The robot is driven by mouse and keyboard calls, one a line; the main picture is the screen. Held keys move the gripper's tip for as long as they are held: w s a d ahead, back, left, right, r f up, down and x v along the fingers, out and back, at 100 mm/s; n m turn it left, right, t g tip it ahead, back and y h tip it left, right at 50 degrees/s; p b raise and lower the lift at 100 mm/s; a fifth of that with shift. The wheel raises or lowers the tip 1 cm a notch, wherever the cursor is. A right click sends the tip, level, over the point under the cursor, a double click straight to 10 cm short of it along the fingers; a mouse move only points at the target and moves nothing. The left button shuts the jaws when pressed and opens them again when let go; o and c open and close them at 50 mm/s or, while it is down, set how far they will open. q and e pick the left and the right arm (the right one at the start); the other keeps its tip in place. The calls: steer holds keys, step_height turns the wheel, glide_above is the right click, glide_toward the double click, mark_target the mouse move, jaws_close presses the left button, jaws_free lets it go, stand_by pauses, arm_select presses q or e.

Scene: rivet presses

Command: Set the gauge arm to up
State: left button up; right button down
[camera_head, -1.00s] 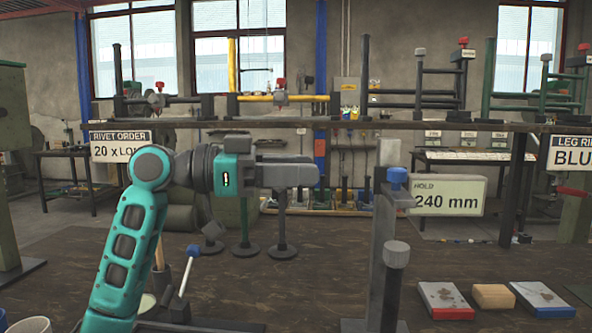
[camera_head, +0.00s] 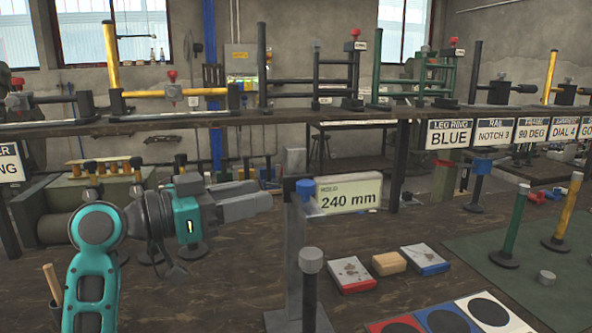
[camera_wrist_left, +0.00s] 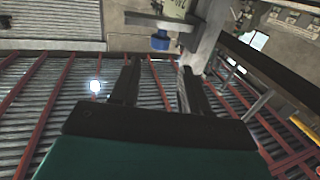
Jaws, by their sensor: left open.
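The gauge is a grey upright post (camera_head: 295,235) with a blue knob (camera_head: 306,187) near its top and a pale display (camera_head: 348,193) reading 240 mm to the right. The display looks level; I cannot clearly make out a separate gauge arm. My left gripper (camera_head: 262,202) is just left of the post in the head view, jaws pointing at it. In the left wrist view the jaws (camera_wrist_left: 157,85) are apart with nothing between them, and the blue knob (camera_wrist_left: 160,41) shows beyond the fingertips. No contact is visible. My right gripper is not in view.
A shorter round-topped post (camera_head: 310,285) stands in front of the gauge. A green mat (camera_head: 530,250) holds green and yellow posts. A rack shelf (camera_head: 200,115) runs behind.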

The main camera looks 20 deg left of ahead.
mark_target(306, 198)
arm_select(q)
steer(key=p+x, duration=0.1)
steer(key=x, duration=1.1)
steer(key=shift+d, duration=0.2)
steer(key=shift+w, duration=0.1)
jaws_close()
